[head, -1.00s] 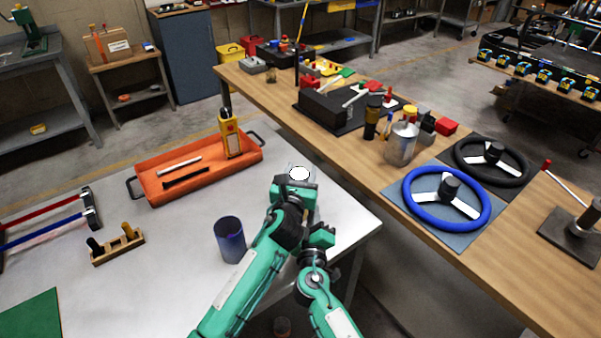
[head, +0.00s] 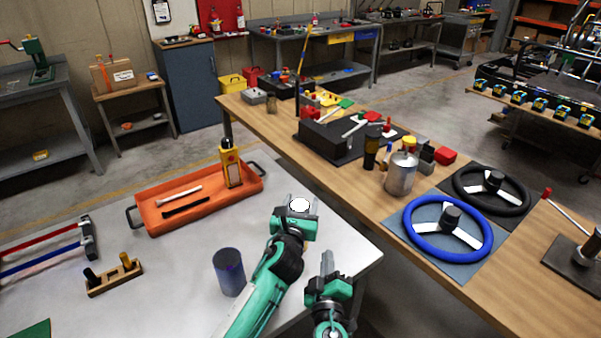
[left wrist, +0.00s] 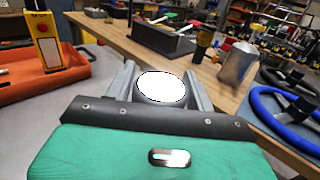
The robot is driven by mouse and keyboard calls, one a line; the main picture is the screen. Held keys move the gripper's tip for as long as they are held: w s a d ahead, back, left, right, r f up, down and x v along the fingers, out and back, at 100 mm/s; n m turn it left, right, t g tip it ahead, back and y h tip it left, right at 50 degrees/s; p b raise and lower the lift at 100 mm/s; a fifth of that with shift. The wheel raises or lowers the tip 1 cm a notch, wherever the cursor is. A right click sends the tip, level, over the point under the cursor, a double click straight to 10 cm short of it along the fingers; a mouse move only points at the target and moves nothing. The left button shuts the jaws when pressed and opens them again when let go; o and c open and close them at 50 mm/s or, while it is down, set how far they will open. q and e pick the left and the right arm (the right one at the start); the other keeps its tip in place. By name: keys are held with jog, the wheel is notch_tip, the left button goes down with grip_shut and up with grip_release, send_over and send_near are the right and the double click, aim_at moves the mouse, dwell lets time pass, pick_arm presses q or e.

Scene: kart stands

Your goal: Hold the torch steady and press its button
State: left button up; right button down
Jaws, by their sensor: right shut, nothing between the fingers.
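The torch (head: 299,205) shows as a bright white round face on a short grey body, held up between the fingers of my left gripper (head: 300,203). In the left wrist view the torch (left wrist: 161,88) sits with a grey finger on each side, its white face toward the camera. I cannot make out its button. My right gripper (head: 327,263) is below and right of the left one in the head view, apart from the torch, with its fingers together and empty.
A grey table carries an orange tray (head: 150,223) with a yellow control box (head: 231,165), a dark blue cup (head: 228,272) and a wooden peg block (head: 113,275). A wooden bench (head: 290,137) with a blue steering wheel (head: 447,228) stands to the right.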

pick_arm(q)
jog(key=o, duration=0.3)
jog(key=shift+s, duration=0.15)
